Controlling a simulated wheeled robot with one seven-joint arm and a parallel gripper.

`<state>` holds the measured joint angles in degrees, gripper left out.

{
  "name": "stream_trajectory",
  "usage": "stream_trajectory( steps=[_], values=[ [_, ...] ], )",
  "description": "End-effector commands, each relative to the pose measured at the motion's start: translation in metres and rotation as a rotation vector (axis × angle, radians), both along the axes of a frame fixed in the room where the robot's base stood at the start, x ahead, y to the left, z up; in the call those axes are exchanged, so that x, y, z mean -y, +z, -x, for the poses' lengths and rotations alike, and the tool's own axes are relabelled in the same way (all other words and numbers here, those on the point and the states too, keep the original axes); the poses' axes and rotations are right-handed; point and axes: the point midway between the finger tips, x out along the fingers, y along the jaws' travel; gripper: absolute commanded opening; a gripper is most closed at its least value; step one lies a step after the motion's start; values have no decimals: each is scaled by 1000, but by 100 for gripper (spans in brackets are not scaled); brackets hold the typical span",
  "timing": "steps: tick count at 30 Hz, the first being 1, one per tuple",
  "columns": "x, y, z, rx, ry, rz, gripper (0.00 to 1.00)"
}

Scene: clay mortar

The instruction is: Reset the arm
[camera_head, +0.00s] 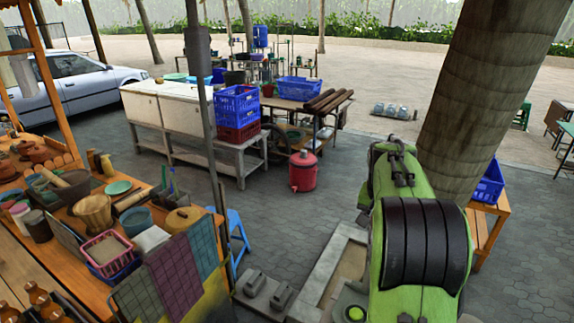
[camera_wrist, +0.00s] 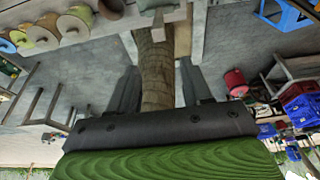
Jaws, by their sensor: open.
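My gripper (camera_wrist: 158,75) shows in the wrist view as two dark grey fingers standing apart above a dark bar, with a green ribbed part of mine below it. It is open, and I see nothing held between the fingers. The tree trunk (camera_wrist: 157,70) shows behind the gap between them. In the head view my green arm with its black ribbed cover rises at the right, in front of the trunk (camera_head: 478,90). The fingers cannot be made out there.
A wooden stall table (camera_head: 45,265) with pots and bowls stands at the left. A red barrel (camera_head: 302,171) stands on the paving near a bench (camera_head: 240,145) with crates. A bench (camera_head: 492,205) holds a blue crate (camera_head: 489,185) at right. The middle paving (camera_head: 330,205) is clear.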

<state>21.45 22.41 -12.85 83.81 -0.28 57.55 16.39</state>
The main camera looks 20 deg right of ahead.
Motion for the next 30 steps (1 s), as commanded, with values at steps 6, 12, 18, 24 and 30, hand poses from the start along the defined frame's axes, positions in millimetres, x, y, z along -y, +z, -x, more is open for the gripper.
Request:
stream_trajectory(
  steps=[6, 12, 18, 24, 30],
  values=[
    [-41, 11, 16, 33, 92, -11, 49],
    [-153, 14, 89, 107, 395, -15, 49],
    [-232, -29, 187, 161, 710, 38, 49],
    [-253, -60, 231, 179, 847, 81, 49],
    [-253, -60, 233, 176, 852, 82, 49]
  ],
)
